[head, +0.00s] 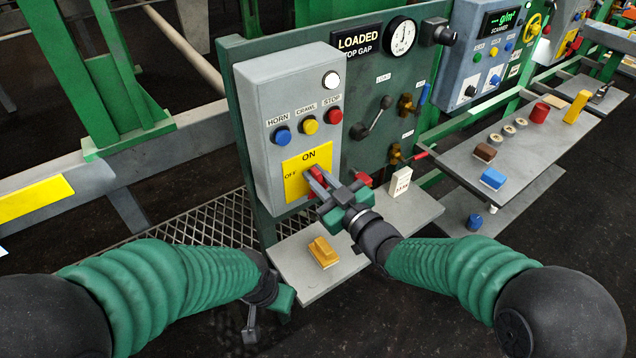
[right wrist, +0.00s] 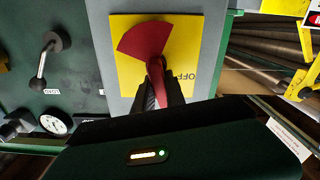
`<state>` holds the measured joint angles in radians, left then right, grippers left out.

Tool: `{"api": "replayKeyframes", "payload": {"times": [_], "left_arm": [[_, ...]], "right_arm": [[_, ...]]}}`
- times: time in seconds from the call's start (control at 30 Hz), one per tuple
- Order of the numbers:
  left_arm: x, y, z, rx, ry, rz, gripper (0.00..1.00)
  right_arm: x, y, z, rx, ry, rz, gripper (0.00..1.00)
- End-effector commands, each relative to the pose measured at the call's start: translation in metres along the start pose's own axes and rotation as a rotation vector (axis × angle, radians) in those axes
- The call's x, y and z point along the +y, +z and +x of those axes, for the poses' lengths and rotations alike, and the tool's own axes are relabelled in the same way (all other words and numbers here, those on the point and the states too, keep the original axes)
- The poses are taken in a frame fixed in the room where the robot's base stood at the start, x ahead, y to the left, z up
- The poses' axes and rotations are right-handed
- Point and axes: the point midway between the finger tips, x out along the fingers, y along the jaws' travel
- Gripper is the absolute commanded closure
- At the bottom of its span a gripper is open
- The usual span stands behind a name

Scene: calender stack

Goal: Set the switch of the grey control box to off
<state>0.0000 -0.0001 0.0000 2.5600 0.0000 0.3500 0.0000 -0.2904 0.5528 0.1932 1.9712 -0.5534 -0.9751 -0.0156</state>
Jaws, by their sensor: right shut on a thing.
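The grey control box (head: 292,120) stands at the middle of the head view. Its yellow switch plate (head: 297,182) is marked ON at the top and OFF at the left. The red switch handle (head: 318,173) is on this plate, partly hidden by my right gripper (head: 322,186). In the right wrist view the red handle (right wrist: 147,40) shows a wide fan-shaped part and a narrower stem between the dark fingers of my right gripper (right wrist: 158,92). My right gripper is shut on it. My left gripper (head: 262,316) hangs low beside the shelf, away from the box; its fingers are unclear.
Blue, yellow and red buttons sit above the plate. A grey shelf (head: 300,282) below holds a yellow block (head: 323,252) and a white tag (head: 400,181). A lever (head: 377,117) and gauge (head: 401,37) are on the green panel at the right.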

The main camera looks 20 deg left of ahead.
Motion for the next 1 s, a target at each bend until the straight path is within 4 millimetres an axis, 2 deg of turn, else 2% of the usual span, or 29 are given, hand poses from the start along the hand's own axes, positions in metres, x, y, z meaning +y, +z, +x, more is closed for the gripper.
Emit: {"api": "replayKeyframes", "payload": {"times": [0.03,1.0], "left_arm": [[0.0,0.003,0.014,0.0,0.0,0.0,0.64],[0.0,0.036,0.152,0.0,0.0,0.0,0.64]], "right_arm": [[-0.004,0.008,0.0,-0.001,-0.001,-0.041,1.0],[-0.024,0.021,0.0,-0.003,-0.005,-0.959,1.0]]}}
